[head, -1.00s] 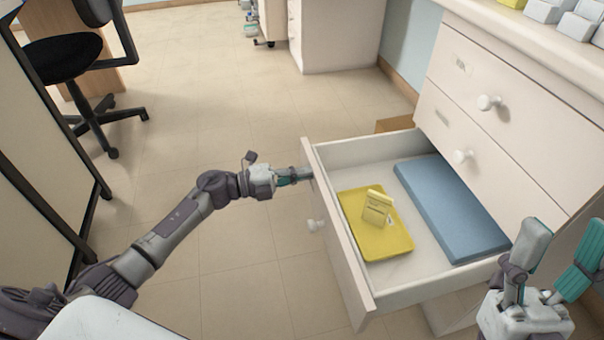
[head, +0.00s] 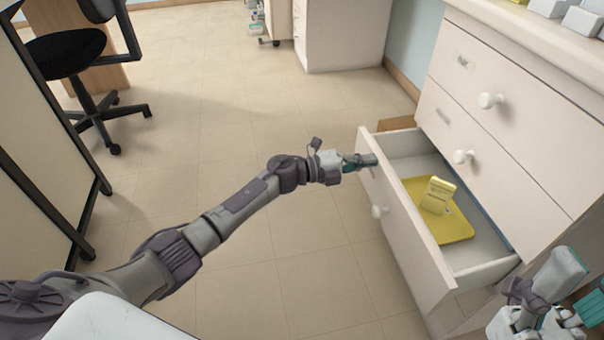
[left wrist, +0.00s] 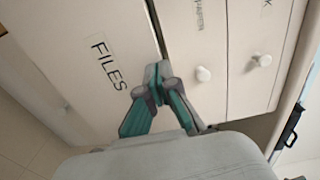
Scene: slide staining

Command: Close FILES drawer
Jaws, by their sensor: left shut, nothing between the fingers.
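The FILES drawer (head: 410,230) is the lowest drawer of the white cabinet and stands partly open. Its front carries a round white knob (head: 379,211), and the FILES label (left wrist: 108,66) shows in the left wrist view. My left gripper (head: 368,161) is shut and empty, with its fingertips at the far top corner of the drawer front. The left wrist view shows the closed fingers (left wrist: 158,78) at the panel's edge; contact is hard to tell. My right gripper (head: 574,288) is at the lower right, fingers apart, partly cut off.
In the drawer lie a yellow tray (head: 452,230) with a small yellow packet (head: 438,195) on it, and a blue item mostly hidden under the cabinet. The upper drawers (head: 500,75) are shut. A black chair (head: 62,52) stands at far left. The floor between is clear.

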